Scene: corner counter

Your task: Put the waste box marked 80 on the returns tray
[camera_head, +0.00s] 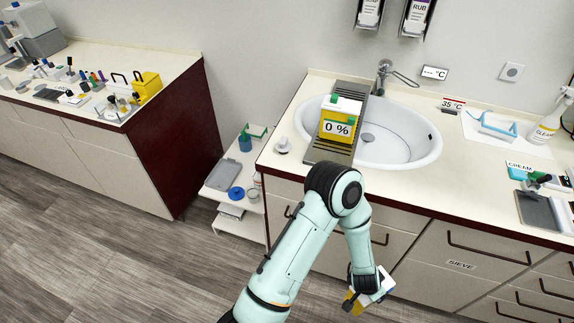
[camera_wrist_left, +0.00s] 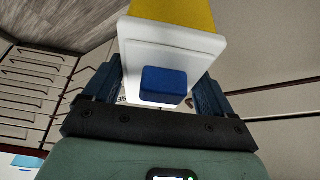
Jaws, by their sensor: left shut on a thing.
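My left gripper (camera_head: 368,288) is shut on a yellow waste box with a white lid (camera_head: 352,303), held low in front of the cabinet fronts. In the left wrist view, the gripper (camera_wrist_left: 155,95) has its dark fingers on either side of the white lid (camera_wrist_left: 165,50), which has a blue tab; the box's yellow body (camera_wrist_left: 175,12) is beyond. No number shows on the held box. Another yellow box (camera_head: 341,112) with a white and green top, marked 0 %, stands on a grey slatted rack (camera_head: 330,151) across the sink. No tray is labelled as returns. My right gripper is not in view.
A low white trolley (camera_head: 237,222) stands between the counters, holding a grey tray (camera_head: 228,174) and a blue round item (camera_head: 236,194). The left counter is crowded with small items and a yellow container (camera_head: 147,85). A sink (camera_head: 405,130) and a spray bottle (camera_head: 548,122) are on the right counter.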

